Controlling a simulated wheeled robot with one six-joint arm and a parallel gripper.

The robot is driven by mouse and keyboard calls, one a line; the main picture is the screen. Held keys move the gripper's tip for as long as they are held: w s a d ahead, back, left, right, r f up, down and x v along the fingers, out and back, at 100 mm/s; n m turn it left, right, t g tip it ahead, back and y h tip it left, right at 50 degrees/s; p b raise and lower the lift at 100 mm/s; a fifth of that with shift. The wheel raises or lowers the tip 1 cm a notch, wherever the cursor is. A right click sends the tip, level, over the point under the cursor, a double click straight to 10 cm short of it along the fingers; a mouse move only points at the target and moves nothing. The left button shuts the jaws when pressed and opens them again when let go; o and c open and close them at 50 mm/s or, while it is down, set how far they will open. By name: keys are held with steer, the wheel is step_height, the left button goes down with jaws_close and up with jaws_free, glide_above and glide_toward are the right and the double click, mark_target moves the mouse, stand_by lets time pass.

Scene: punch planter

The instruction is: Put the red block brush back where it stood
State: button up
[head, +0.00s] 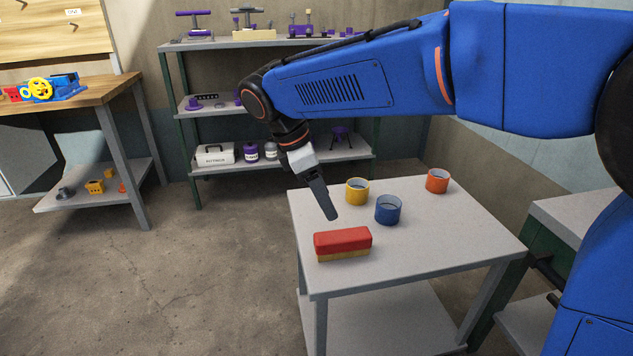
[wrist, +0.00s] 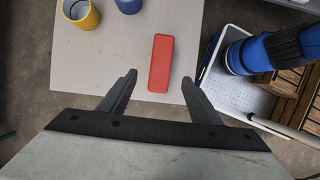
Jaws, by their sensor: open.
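The red block brush (head: 343,239) lies on the grey table (head: 440,232) near its front left edge, red body up with a tan bristle layer below. My gripper (head: 331,215) is above the table, just behind and above the brush in the head view, apart from it. In the wrist view the brush (wrist: 161,63) lies lengthwise ahead of my open, empty gripper (wrist: 160,84), between the lines of its two fingers. The brush's underside is hidden.
A blue cup (head: 388,211), a yellow cup (head: 357,192) and an orange cup (head: 437,181) stand on the table behind the brush. A shelf (head: 270,110) with purple items stands behind. A wooden workbench (head: 100,92) is at left. The table's front right is clear.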

steer(key=shift+v, duration=2.1)
steer(key=s+d+f+m+y, duration=0.1)
steer(key=s+d+m, duration=0.3)
steer(key=d, duration=0.7)
steer(key=s+d+f+m+y, duration=0.1)
steer(key=s+d+m+y, duration=0.1)
steer(key=d+m, duration=0.65)
steer(key=s+d+f+m+t, duration=0.1)
steer(key=s+d+f+m, duration=0.3)
steer(key=s+d+f, duration=0.1)
steer(key=s+d+f+m+t+y, duration=0.1)
steer(key=s+d+f+m, duration=0.3)
steer(key=s+d, duration=0.4)
steer(key=shift+d+f+t, duration=0.4)
steer(key=shift+d+t, duration=0.15)
steer(key=shift+t, duration=0.25)
steer(key=shift+s+m, duration=0.15)
steer(key=shift+m, duration=0.1)
